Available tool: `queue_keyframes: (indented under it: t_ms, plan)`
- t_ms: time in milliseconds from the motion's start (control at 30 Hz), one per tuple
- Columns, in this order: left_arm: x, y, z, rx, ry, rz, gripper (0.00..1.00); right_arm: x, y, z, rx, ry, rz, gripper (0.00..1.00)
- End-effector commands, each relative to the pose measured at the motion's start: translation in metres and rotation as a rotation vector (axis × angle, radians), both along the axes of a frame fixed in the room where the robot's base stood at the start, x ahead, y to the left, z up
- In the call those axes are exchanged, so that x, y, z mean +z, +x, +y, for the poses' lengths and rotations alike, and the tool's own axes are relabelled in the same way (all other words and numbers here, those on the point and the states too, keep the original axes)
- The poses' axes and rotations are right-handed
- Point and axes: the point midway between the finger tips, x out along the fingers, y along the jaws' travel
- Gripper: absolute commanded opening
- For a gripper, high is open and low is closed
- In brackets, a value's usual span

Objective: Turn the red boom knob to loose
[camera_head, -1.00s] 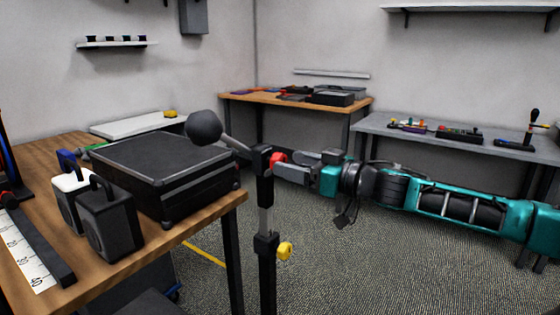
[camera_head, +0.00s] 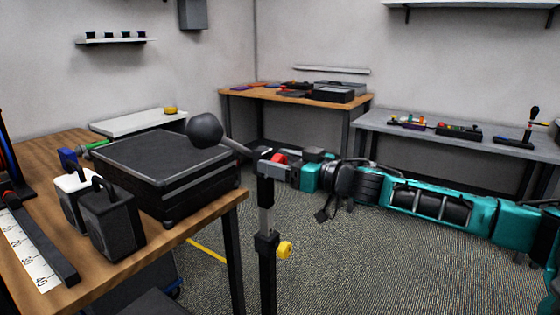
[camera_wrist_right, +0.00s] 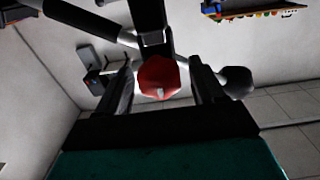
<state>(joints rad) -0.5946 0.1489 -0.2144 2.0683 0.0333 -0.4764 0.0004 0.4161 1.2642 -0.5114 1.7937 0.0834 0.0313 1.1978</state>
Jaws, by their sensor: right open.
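The red boom knob (camera_head: 280,159) sits at the top of the black stand (camera_head: 266,215), where the boom (camera_head: 238,147) joins it. The boom carries a dark round microphone (camera_head: 204,131) at its left end. My right gripper (camera_head: 274,168) reaches in from the right at the knob's height. In the right wrist view the red knob (camera_wrist_right: 157,80) appears between the two spread fingers of the right gripper (camera_wrist_right: 162,78), with gaps at both sides. A pale mark shows on the knob's face. Whether a finger touches it cannot be told. My left gripper is out of view.
A yellow knob (camera_head: 285,250) is lower on the stand. A wooden table (camera_head: 205,217) at left holds a black case (camera_head: 160,170) and two small speakers (camera_head: 112,222). A grey bench (camera_head: 375,124) stands behind my right arm. The floor at lower right is clear.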

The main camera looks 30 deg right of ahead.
Motion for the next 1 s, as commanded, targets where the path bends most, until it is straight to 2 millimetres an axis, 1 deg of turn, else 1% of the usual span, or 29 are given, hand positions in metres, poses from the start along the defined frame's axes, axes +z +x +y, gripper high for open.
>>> queue_keyframes:
  t_ms: [167,700,733,1000]
  plan:
    - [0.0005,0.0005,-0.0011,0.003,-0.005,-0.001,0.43,-0.0004,0.0,0.0001,0.0,0.0,0.0,0.68]
    - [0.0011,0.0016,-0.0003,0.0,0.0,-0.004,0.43,-0.0003,-0.0002,0.0,0.0,0.0,0.0,0.17]
    - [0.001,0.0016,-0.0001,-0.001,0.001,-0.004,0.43,-0.0003,-0.0002,0.0,0.0,0.0,0.0,0.15]
    - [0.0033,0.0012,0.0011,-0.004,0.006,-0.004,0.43,0.0002,-0.0003,0.0001,0.0,-0.03,-0.011,0.15]
